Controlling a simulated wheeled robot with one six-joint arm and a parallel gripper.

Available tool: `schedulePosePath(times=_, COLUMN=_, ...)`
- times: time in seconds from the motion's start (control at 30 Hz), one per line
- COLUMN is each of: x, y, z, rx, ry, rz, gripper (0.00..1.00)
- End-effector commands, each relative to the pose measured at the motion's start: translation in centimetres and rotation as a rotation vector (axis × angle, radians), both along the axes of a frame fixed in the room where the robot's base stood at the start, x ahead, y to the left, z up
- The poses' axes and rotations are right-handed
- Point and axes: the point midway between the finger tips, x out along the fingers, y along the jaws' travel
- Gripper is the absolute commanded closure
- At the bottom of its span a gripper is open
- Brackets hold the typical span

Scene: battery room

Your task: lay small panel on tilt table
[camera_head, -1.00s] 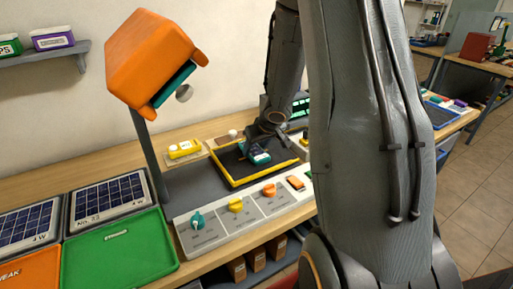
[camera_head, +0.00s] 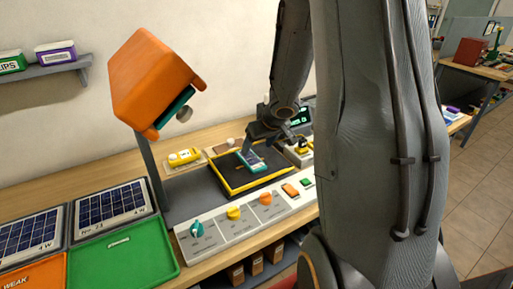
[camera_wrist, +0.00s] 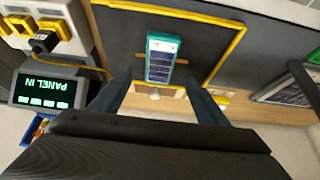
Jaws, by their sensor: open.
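The small panel (camera_head: 252,160), dark blue cells in a teal frame, lies on the black bed of the tilt table (camera_head: 221,181), which has a yellow rim. The panel also shows in the wrist view (camera_wrist: 161,62), with the table's yellow edge (camera_wrist: 228,58) beside it. My gripper (camera_head: 262,143) is above the panel's far end. In the wrist view its two fingers (camera_wrist: 160,84) are spread wide, one on each side of the panel's near end, with gaps between. It holds nothing.
An orange lamp head (camera_head: 152,85) overhangs the bench at left. A control strip with knobs (camera_head: 233,213) runs along the front. A green tray (camera_head: 125,255) and larger panels (camera_head: 110,208) lie left. A display reading "PANEL IN" (camera_wrist: 48,90) stands beside the table.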

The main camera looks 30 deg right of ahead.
Motion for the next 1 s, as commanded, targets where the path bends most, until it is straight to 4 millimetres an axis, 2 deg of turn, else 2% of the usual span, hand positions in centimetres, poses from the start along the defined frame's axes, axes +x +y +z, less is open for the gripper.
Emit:
schedulePosePath(times=0.03, x=-0.5, y=0.0, z=1.2, rx=-0.001, ry=-0.001, rz=0.000, gripper=0.32)
schedulePosePath(times=0.1, x=-1.0, y=-0.1, z=1.9, rx=-0.001, ry=-0.001, rz=0.000, gripper=0.32)
schedulePosePath(times=0.3, x=-1.7, y=-0.1, z=3.0, rx=0.000, ry=0.000, rz=-0.001, gripper=0.32)
schedulePosePath(times=0.87, x=-1.7, y=-0.1, z=3.0, rx=-0.001, ry=0.000, rz=0.000, gripper=0.32)
schedulePosePath(times=1.0, x=-1.6, y=0.4, z=3.0, rx=-0.021, ry=-0.006, rz=-0.009, gripper=0.32)
